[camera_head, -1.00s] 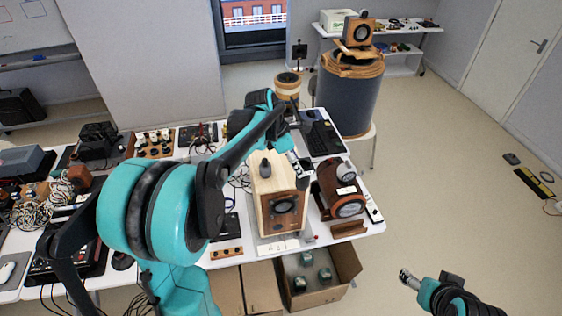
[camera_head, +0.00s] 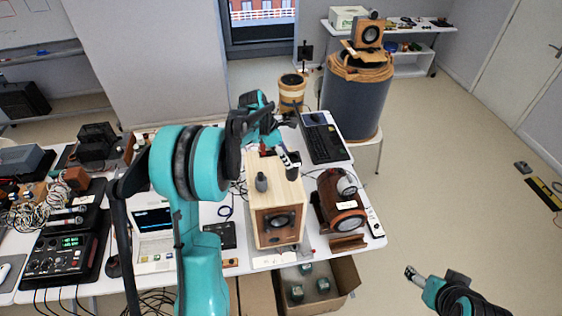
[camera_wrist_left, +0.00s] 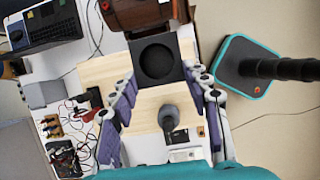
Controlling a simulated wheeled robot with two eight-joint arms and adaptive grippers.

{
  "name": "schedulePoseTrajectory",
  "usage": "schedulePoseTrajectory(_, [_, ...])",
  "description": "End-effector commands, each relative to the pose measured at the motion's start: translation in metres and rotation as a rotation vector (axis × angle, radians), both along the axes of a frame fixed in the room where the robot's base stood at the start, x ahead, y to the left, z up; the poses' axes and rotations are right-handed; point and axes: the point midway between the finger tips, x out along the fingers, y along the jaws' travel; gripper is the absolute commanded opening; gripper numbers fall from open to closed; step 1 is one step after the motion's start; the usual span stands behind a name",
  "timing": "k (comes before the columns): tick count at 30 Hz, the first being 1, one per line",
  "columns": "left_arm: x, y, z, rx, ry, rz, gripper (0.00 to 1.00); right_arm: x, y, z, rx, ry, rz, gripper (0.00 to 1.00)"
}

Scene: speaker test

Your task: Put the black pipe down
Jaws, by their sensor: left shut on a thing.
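My left gripper (camera_head: 288,158) is shut on the black pipe (camera_head: 293,171), over the far right part of the pale wooden speaker box's top (camera_head: 277,192). In the left wrist view the pipe (camera_wrist_left: 158,61) shows end-on as a dark square with a round opening, between the fingertips of the gripper (camera_wrist_left: 158,82). I cannot tell whether the pipe touches the box top. My right gripper (camera_head: 412,273) is at the lower right, away from the table; its jaws are too small to read.
A grey microphone-like device (camera_head: 262,182) stands on the box top, nearer me than the pipe. A brown wooden speaker (camera_head: 340,203) stands right of the box. A keyboard (camera_head: 323,141) lies behind. An open carton (camera_head: 342,281) sits below the table's front edge.

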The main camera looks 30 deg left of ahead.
Motion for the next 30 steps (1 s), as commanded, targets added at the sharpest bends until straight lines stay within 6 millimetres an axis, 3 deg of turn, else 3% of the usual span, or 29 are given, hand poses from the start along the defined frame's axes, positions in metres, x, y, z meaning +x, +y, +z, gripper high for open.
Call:
schedulePoseTrajectory(6, [0.011, 0.021, -0.014, -0.001, -0.001, 0.000, 0.15, 0.000, 0.000, 0.006, 0.000, 0.000, 0.000, 0.69])
schedulePoseTrajectory(15, [0.011, 0.022, -0.051, -0.001, -0.001, -0.001, 0.15, 0.000, 0.000, 0.016, 0.000, 0.000, 0.000, 0.69])
schedulePoseTrajectory(22, [0.011, 0.021, -0.056, 0.000, 0.000, -0.001, 0.15, 0.000, 0.000, 0.015, 0.000, 0.000, 0.000, 0.69])
schedulePoseTrajectory(23, [0.011, 0.021, -0.056, 0.000, 0.000, -0.001, 0.50, 0.000, 0.000, 0.015, 0.000, 0.000, 0.000, 0.69])
schedulePoseTrajectory(25, [0.011, 0.021, -0.056, 0.000, 0.000, -0.001, 0.68, 0.000, 0.000, 0.015, 0.000, 0.000, 0.000, 0.69])
schedulePoseTrajectory(30, [0.011, 0.021, -0.055, 0.000, 0.000, -0.001, 0.68, 0.000, 0.000, 0.015, 0.000, 0.000, 0.000, 0.69])
